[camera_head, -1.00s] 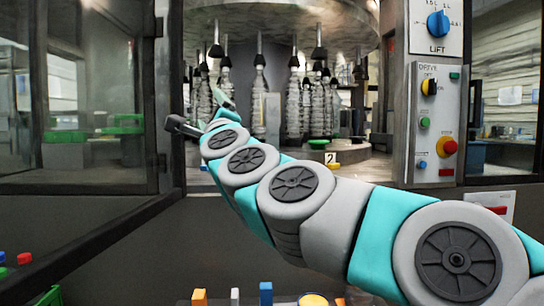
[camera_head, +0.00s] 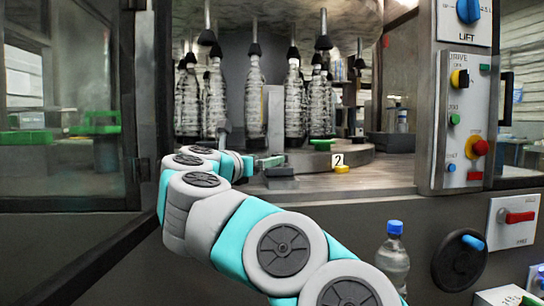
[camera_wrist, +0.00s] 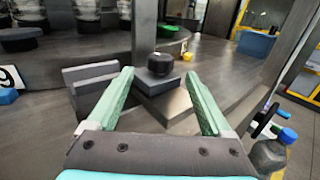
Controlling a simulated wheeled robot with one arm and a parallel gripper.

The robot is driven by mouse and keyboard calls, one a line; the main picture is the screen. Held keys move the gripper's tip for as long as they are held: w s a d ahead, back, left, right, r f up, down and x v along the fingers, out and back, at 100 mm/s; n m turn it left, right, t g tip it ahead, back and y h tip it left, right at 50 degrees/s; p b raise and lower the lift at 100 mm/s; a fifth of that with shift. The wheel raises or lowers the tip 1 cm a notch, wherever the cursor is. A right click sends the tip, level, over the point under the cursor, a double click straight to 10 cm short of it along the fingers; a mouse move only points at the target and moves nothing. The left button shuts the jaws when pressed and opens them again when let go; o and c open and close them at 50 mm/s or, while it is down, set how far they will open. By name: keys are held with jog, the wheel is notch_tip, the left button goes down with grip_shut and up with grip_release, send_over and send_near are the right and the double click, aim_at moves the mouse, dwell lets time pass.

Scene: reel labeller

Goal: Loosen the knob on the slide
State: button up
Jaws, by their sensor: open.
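In the wrist view a round black knob (camera_wrist: 160,63) sits on top of a small grey slide block (camera_wrist: 157,83), which rests on a grey rail (camera_wrist: 172,107). My gripper (camera_wrist: 158,75) is open, with its two green fingers spread either side of the knob in the picture. The knob lies a little beyond the fingertips, with nothing between the fingers held. In the head view my gripper (camera_head: 268,162) is low over the front of the machine deck, left of the "2" tag. I cannot make out the knob clearly there.
Several clear bottles (camera_head: 254,100) hang at the carousel behind my gripper. A dark post (camera_wrist: 145,30) stands just behind the knob. A control panel (camera_head: 465,120) is at the right. A blue-capped bottle (camera_head: 393,255) stands in front, also at the wrist view's lower right (camera_wrist: 270,152).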

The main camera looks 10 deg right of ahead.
aim_at(277, 154)
jog(key=p+x, duration=0.1)
jog(key=x, duration=0.6)
jog(key=shift+d, duration=0.1)
jog(key=shift+c, duration=0.3)
grip_shut()
